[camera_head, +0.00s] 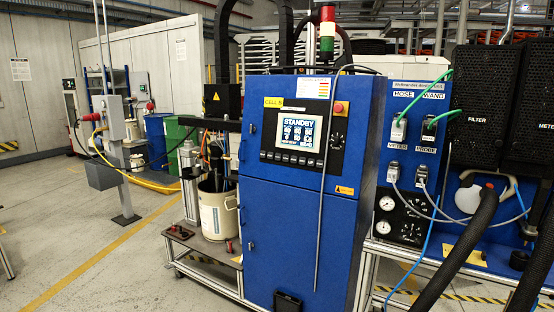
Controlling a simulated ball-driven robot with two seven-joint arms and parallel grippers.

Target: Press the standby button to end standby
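A blue cabinet (298,225) stands in the middle of the head view. On its upper front is a control panel with a lit screen (298,131) reading "STANDBY" above several values. A row of small buttons (290,158) runs along the dark bezel below the screen. Their labels are too small to read, so I cannot tell which is the standby button. A red knob (338,108) and a dark round dial (336,140) sit right of the screen. Neither of my grippers shows in this view.
A thin grey rod (321,220) runs down the cabinet front, right of the screen. At right stand a blue hose-and-wand panel (411,150) and thick black hoses (455,255). A beige bucket (217,210) stands on a low cart at left. The left floor is open.

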